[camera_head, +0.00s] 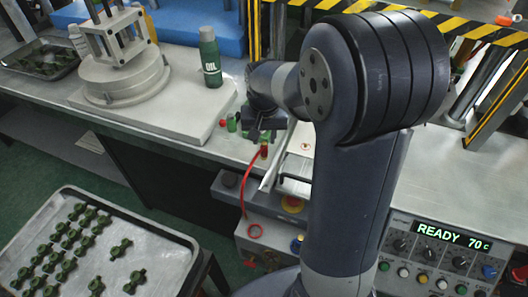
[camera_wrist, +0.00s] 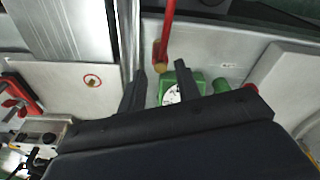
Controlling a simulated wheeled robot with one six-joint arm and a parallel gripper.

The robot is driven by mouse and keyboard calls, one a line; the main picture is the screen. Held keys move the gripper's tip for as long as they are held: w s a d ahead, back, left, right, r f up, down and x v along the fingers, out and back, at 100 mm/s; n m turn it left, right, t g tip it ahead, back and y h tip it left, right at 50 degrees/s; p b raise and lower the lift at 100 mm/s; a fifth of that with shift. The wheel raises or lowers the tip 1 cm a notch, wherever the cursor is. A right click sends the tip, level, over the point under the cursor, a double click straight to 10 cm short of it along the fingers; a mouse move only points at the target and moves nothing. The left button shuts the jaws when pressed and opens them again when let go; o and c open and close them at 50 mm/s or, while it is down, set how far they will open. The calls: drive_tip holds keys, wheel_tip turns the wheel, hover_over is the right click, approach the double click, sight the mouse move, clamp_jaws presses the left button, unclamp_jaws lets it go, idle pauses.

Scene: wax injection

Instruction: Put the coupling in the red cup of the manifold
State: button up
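In the wrist view the coupling (camera_wrist: 160,60) shows near and between my fingertips (camera_wrist: 161,72), with a gap to each finger, so my gripper looks open. The manifold's red cup (camera_head: 222,123) stands on the bench to the left of my gripper, beside a green cup (camera_head: 232,122). In the wrist view the red cup (camera_wrist: 250,87) is at the right, with the green cup (camera_wrist: 222,86) and a green block (camera_wrist: 190,82) nearer the fingers.
A green oil bottle (camera_head: 210,58) and a round metal machine base (camera_head: 122,76) stand left on the bench. A tray of green parts (camera_head: 165,235) is at lower left. A control panel (camera_head: 437,258) reads READY 70 C. A red-ringed mark (camera_wrist: 92,80) lies left in the wrist view.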

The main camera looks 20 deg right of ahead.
sight(264, 143)
drive_tip(key=shift+w+d+f+p, duration=0.1)
drive_tip(key=shift+w+f, duration=0.15)
drive_tip(key=shift+f, duration=0.85)
drive_tip(key=shift+w+f+p, duration=0.1)
drive_tip(key=shift+w+f, duration=0.1)
drive_tip(key=shift+f, duration=0.95)
drive_tip(key=shift+w+d+f+p, duration=0.1)
drive_tip(key=shift+w+f, duration=0.15)
drive_tip(key=shift+f, duration=0.85)
clamp_jaws()
